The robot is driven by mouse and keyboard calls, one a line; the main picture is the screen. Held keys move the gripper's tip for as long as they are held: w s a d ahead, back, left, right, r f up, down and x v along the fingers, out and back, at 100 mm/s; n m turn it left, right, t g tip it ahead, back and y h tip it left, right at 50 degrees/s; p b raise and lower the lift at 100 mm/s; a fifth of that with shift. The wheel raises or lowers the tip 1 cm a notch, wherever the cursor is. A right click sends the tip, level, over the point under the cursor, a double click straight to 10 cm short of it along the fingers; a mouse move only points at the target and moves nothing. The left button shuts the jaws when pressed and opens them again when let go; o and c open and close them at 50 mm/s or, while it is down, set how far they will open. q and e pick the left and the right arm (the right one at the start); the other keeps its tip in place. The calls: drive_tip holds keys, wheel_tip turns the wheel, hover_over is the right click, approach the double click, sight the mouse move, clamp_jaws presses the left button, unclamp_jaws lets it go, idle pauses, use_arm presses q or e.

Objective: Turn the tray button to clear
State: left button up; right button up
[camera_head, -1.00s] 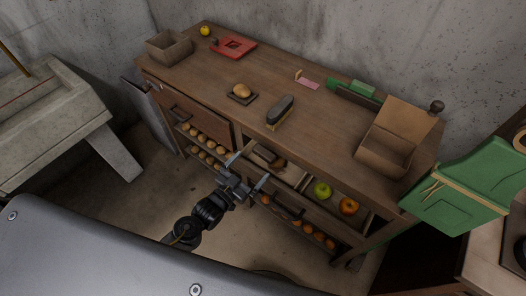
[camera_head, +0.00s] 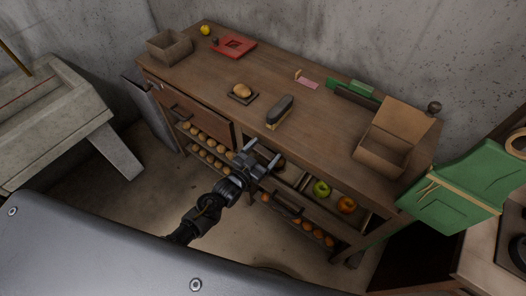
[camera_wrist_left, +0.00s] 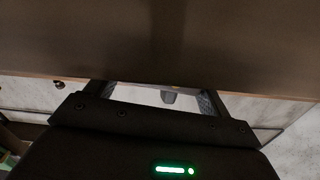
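My left gripper (camera_head: 264,151) is at the front edge of the wooden workbench, below and in front of its top. It is open, with its two fingers apart and nothing seen between them. The left wrist view shows the open fingers (camera_wrist_left: 153,97) below a broad brown surface (camera_wrist_left: 160,38), with a small grey shape in the gap. On the bench top, a small dark tray (camera_head: 233,97) holds a round brown item (camera_head: 242,90). I cannot make out a tray button in either view. My right gripper is not in view.
A dark brush-like block (camera_head: 281,108) lies on the bench (camera_head: 210,75). An open cardboard box (camera_head: 385,155) stands at right, a smaller box (camera_head: 168,47) at back left, near a red tray (camera_head: 234,46).

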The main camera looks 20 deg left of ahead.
use_arm(q)
drive_tip(key=c, duration=0.5)
drive_tip(key=shift+a+r+n, duration=0.1)
drive_tip(key=shift+n, duration=0.6)
drive_tip(key=shift+c, duration=0.2)
drive_tip(key=o, duration=1)
drive_tip(key=b+v, duration=0.2)
drive_tip(key=v, duration=0.8)
drive_tip(key=shift+s+a, duration=0.15)
drive_tip(key=shift+s, duration=0.2)
